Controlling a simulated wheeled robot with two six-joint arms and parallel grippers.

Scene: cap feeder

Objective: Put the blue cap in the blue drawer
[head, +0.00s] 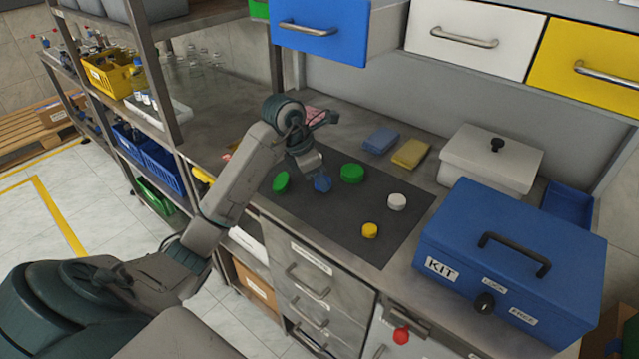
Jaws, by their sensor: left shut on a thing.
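The blue cap (323,184) is at the tip of my left gripper (316,176), over the dark mat (330,216) on the bench. The left gripper is shut on the blue cap; whether the cap still touches the mat I cannot tell. The blue drawer (318,38) is at the top of the head view, above the bench, and stands pulled out, with its side wall showing. Its inside is hidden from here. My right gripper is not in view.
Green caps (352,173), a white cap (397,201) and a yellow cap (370,230) lie on the mat. A blue kit box (510,262) and a white lidded box (491,158) stand to the right. White (474,40) and yellow (590,65) drawers are beside the blue one.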

